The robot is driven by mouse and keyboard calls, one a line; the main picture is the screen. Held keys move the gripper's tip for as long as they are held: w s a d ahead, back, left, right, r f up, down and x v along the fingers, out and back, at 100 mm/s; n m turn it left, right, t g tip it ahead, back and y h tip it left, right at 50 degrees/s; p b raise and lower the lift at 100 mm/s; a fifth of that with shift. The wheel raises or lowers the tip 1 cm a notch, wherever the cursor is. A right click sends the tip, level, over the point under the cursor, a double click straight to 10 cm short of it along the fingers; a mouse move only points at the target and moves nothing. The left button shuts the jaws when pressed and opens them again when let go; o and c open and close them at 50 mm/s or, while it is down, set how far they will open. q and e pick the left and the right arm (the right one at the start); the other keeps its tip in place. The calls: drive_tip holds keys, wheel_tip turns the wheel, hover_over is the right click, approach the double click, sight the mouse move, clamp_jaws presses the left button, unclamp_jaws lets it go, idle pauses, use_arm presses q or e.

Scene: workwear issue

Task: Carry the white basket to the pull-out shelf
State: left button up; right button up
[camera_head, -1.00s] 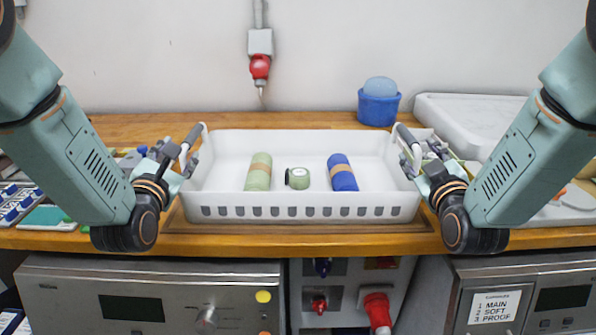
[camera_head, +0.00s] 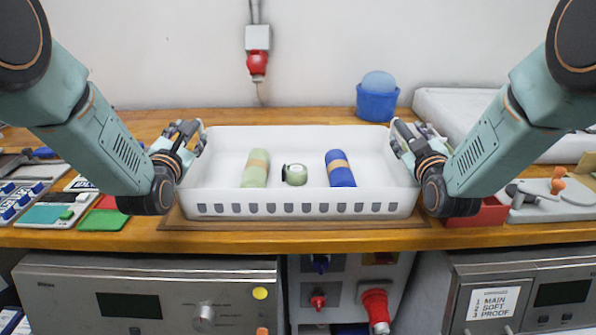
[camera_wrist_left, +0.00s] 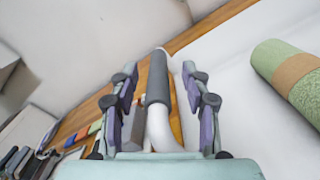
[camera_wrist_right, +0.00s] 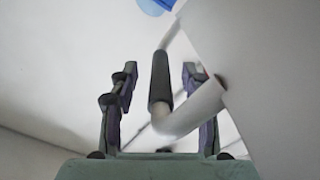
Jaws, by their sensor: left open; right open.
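The white basket (camera_head: 300,208) sits on the wooden worktop and holds a green roll (camera_head: 256,168), a small green tape roll (camera_head: 295,174) and a blue roll (camera_head: 340,168). My left gripper (camera_head: 192,135) is at the basket's left end; in the left wrist view its open fingers stand either side of the grey-sleeved handle (camera_wrist_left: 158,80). My right gripper (camera_head: 402,135) is at the right end; in the right wrist view its open fingers stand either side of the other grey-sleeved handle (camera_wrist_right: 160,78). The pull-out shelf cannot be made out.
A blue tub (camera_head: 377,103) stands behind the basket at right, beside a large white tray (camera_head: 450,103). Mats and small parts (camera_head: 60,205) lie at left, a red bin (camera_head: 488,212) at right. Steel appliances (camera_head: 150,290) are below the worktop. A red plug (camera_head: 257,63) hangs on the wall.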

use_arm(q)
drive_tip(key=shift+w+a, duration=0.15)
drive_tip(key=shift+a, duration=0.15)
use_arm(e)
drive_tip(key=shift+w+a+r, duration=0.15)
drive_tip(key=shift+a, duration=0.15)
use_arm(q)
drive_tip(key=shift+w+d, duration=0.2)
use_arm(e)
drive_tip(key=shift+w+d, duration=0.2)
use_arm(q)
drive_tip(key=shift+c, duration=0.6)
use_arm(e)
drive_tip(key=shift+f, duration=0.2)
drive_tip(key=shift+c, duration=0.6)
use_arm(q)
drive_tip(key=shift+s+a, duration=0.1)
drive_tip(key=shift+s, duration=0.05)
drive_tip(key=c, duration=0.5)
use_arm(e)
drive_tip(key=shift+s+a+r, duration=0.1)
drive_tip(key=shift+s+r, duration=0.05)
drive_tip(key=shift+r, duration=0.05)
drive_tip(key=c, duration=0.5)
use_arm(q)
clamp_jaws()
use_arm(e)
drive_tip(key=shift+f, duration=0.1)
clamp_jaws()
